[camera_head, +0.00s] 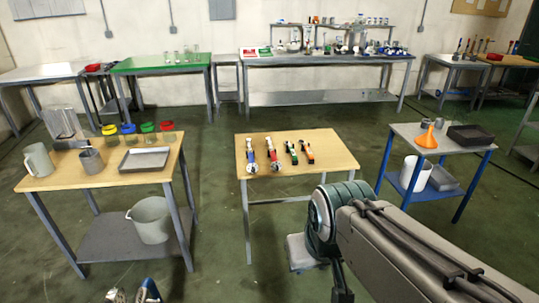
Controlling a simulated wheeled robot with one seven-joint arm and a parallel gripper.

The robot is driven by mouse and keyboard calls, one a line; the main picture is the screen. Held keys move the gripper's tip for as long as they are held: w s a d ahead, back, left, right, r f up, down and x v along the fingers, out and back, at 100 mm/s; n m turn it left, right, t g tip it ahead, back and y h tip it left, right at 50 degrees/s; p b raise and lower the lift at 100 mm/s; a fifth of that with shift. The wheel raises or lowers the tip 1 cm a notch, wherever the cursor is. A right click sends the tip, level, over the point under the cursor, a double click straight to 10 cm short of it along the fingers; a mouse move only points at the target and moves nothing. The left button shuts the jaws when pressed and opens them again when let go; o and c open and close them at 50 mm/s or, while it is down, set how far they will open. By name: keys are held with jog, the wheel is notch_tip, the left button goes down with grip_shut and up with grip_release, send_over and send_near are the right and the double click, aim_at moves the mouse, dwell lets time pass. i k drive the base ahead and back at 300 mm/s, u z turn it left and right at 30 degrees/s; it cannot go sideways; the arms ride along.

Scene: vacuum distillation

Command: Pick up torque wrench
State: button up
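Several hand tools lie side by side on the small wooden-topped table (325,140) in the middle. From left to right I see a blue-handled tool (250,157), a red-handled tool (272,156), a dark tool with some green (291,153) and a dark tool with orange (308,153). The two on the left have round metallic ends toward me. They are too small to tell which is the torque wrench. My arm fills the lower right, its elbow just in front of this table. I cannot make out my gripper's fingers.
A wooden table (55,182) at left holds jugs, coloured-lid jars and a tray (145,159). A blue-legged table (455,142) at right bears an orange funnel (428,138) and a dark bin (470,136). Floor shows between the tables. A partly cut-off blue-and-white object (148,291) shows at the bottom left.

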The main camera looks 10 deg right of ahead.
aim_at(251, 157)
jog(key=z, duration=0.75)
jog(key=i, duration=2.4)
jog(key=u, duration=1.25)
jog(key=i, duration=0.6)
jog(key=u, duration=0.6)
